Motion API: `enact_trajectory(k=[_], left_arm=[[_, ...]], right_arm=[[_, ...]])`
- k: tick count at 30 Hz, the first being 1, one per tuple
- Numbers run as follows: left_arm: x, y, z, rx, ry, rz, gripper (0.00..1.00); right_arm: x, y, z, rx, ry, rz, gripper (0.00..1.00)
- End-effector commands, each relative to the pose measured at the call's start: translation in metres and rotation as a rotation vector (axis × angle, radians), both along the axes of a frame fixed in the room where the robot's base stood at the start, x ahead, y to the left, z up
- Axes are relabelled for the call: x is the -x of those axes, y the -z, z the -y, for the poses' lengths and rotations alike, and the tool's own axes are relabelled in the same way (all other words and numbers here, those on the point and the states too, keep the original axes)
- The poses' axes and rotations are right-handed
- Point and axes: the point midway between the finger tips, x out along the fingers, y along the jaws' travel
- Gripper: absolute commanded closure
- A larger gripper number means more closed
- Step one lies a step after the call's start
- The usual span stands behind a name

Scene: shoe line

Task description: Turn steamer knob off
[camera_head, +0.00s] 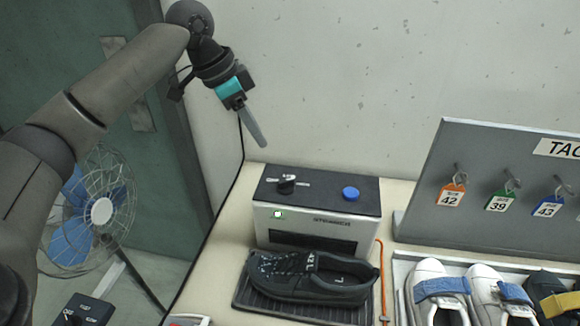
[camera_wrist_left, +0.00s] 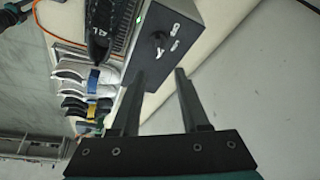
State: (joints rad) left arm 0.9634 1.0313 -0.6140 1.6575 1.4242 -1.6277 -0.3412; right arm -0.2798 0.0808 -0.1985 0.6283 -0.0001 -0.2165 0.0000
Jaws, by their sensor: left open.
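The steamer (camera_head: 316,215) is a white and black box at the back of the table. Its black knob (camera_head: 286,184) is on the top left, with a white pointer line, and a green light (camera_head: 279,214) glows on the front. The knob also shows in the left wrist view (camera_wrist_left: 158,40). My left gripper (camera_head: 258,135) is above and left of the steamer, apart from it. In the left wrist view its two fingers (camera_wrist_left: 160,92) are spread with nothing between them, and the knob lies beyond the tips.
A blue button (camera_head: 351,193) is on the steamer's right top. A black shoe (camera_head: 310,278) sits on a ridged tray in front. Several shoes stand in a white rack on the right, below a grey tag board (camera_head: 500,190). A fan (camera_head: 95,213) stands left.

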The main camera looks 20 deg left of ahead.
Motion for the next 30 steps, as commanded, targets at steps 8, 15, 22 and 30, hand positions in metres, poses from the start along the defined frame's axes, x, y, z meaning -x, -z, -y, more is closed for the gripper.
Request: enact_trajectory(k=[8, 15, 22, 30], left_arm=[[-0.011, 0.044, 0.014, 0.001, 0.003, -0.005, 0.55], [-0.025, 0.093, 0.028, 0.001, 0.002, -0.004, 0.55], [-0.036, 0.126, 0.038, 0.001, 0.001, -0.002, 0.55], [-0.039, 0.139, 0.041, -0.001, 0.001, 0.0, 0.55]], right_arm=[[0.034, 0.005, 0.002, 0.004, -0.001, -0.055, 0.5], [0.022, 0.006, 0.001, 0.002, -0.002, -0.036, 0.5], [0.015, 0.007, 0.0, 0.0, -0.002, -0.024, 0.5], [0.016, 0.008, 0.0, 0.0, -0.002, -0.025, 0.5]])
